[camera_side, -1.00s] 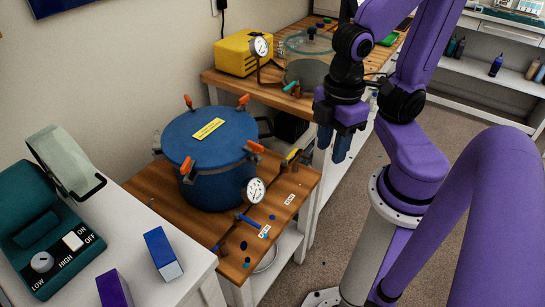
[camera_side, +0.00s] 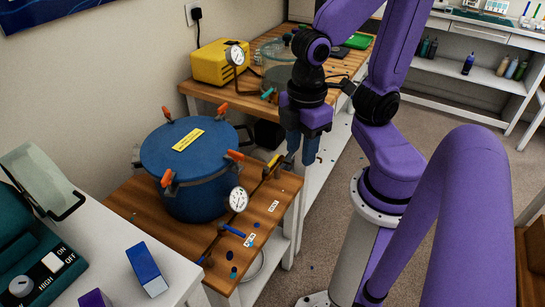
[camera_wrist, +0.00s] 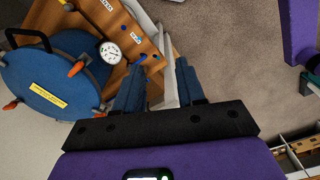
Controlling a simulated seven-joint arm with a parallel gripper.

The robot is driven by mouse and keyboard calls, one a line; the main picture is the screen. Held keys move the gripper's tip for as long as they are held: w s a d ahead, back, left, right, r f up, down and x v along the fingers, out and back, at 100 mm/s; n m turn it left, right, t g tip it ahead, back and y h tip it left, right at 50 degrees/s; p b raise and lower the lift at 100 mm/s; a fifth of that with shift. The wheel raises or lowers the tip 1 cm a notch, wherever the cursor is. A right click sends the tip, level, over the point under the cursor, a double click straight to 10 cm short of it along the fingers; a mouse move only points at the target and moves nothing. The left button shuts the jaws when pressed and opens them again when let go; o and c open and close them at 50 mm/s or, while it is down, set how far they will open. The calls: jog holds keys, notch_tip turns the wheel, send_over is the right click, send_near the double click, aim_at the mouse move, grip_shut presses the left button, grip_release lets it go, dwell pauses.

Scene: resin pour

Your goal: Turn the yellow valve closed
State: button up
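The yellow valve (camera_side: 273,161) is a small yellow handle on the dark pipe at the right of the blue pressure pot (camera_side: 190,172), above the wooden bench. A bit of yellow shows at the top left of the wrist view (camera_wrist: 68,6), likely the same handle. My gripper (camera_side: 300,160) points down just right of the valve, apart from it. Its blue fingers are spread and empty, as the wrist view (camera_wrist: 160,66) also shows. The contents of the pot are hidden by its lid.
A blue-handled valve (camera_side: 234,231) and a round gauge (camera_side: 238,199) sit in front of the pot. Orange clamps (camera_side: 234,155) stick out around its lid. A yellow pump (camera_side: 219,64) and a clear chamber (camera_side: 277,60) stand on the back bench. Floor lies open right of the bench.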

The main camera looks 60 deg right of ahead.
jog(key=w+d+f+n, duration=0.1)
jog(key=w+d+f, duration=0.1)
jog(key=w, duration=0.8)
jog(key=n+g, duration=0.2)
jog(key=n, duration=0.2)
send_over(275, 157)
jog(key=w, duration=0.4)
notch_tip(275, 157, down, 9)
jog(key=s+f, duration=0.1)
jog(key=f, duration=0.4)
jog(key=s+f, duration=0.1)
jog(key=f, duration=0.5)
jog(key=s+f, duration=0.1)
jog(key=f, duration=0.5)
jog(key=shift+s, duration=0.25)
jog(key=shift+r, duration=0.1)
grip_shut()
